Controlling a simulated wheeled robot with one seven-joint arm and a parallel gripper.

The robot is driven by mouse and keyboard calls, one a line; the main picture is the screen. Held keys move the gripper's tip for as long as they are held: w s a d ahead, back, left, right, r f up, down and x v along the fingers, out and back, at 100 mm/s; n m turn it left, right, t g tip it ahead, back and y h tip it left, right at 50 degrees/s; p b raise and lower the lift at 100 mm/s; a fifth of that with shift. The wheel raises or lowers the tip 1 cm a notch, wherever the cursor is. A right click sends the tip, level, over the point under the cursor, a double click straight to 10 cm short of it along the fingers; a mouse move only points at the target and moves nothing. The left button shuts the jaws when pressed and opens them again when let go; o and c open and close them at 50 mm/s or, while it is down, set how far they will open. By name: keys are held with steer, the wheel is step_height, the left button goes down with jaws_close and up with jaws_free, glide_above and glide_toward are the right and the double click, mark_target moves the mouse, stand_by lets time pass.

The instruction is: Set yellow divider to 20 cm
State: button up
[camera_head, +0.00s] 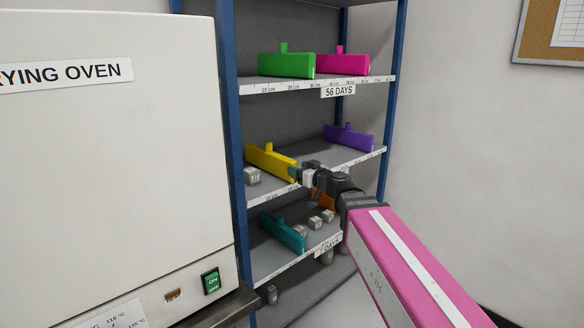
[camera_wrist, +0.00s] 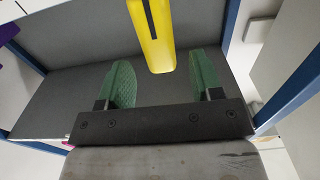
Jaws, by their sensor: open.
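The yellow divider (camera_head: 268,160) stands on the middle shelf (camera_head: 262,196), toward its left part, with a knob on top. In the wrist view the yellow divider (camera_wrist: 152,38) comes in from the top, its near end between the lines of my two green fingers. My gripper (camera_head: 295,174) is at the divider's front end in the head view. In the wrist view my gripper (camera_wrist: 164,84) is open, with a finger on either side and a gap to each. I cannot tell if it touches the divider. My gripper and arm hide part of the middle shelf's scale.
A grey cube (camera_head: 252,176) sits left of the yellow divider. A purple divider (camera_head: 349,137) stands at the right on the same shelf. Green (camera_head: 286,65) and magenta (camera_head: 342,64) dividers are above, a teal divider (camera_head: 283,232) below. Blue posts (camera_head: 229,120) flank the shelves; the oven (camera_head: 110,150) is left.

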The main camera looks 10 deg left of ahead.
steer(key=v, duration=0.5)
steer(key=s+d+f+m+g+h, duration=0.1)
steer(key=d+f+m+g+h, duration=0.3)
steer(key=f, duration=0.6)
steer(key=s+d+f+n+g+h, duration=0.1)
steer(key=d+f+g+h, duration=0.1)
steer(key=d+f, duration=0.7)
steer(key=s+d+f+m+g+h, duration=0.2)
steer(key=s+d+f+m+h, duration=0.1)
steer(key=d+f, duration=0.5)
steer(key=s+d+f+m+g+h, duration=0.3)
steer(key=s+d+f+m+h, duration=0.1)
steer(key=d+f, duration=0.4)
steer(key=shift+s+d+f+h, duration=0.2)
steer(key=shift+s+h, duration=0.25)
steer(key=shift+h, duration=0.15)
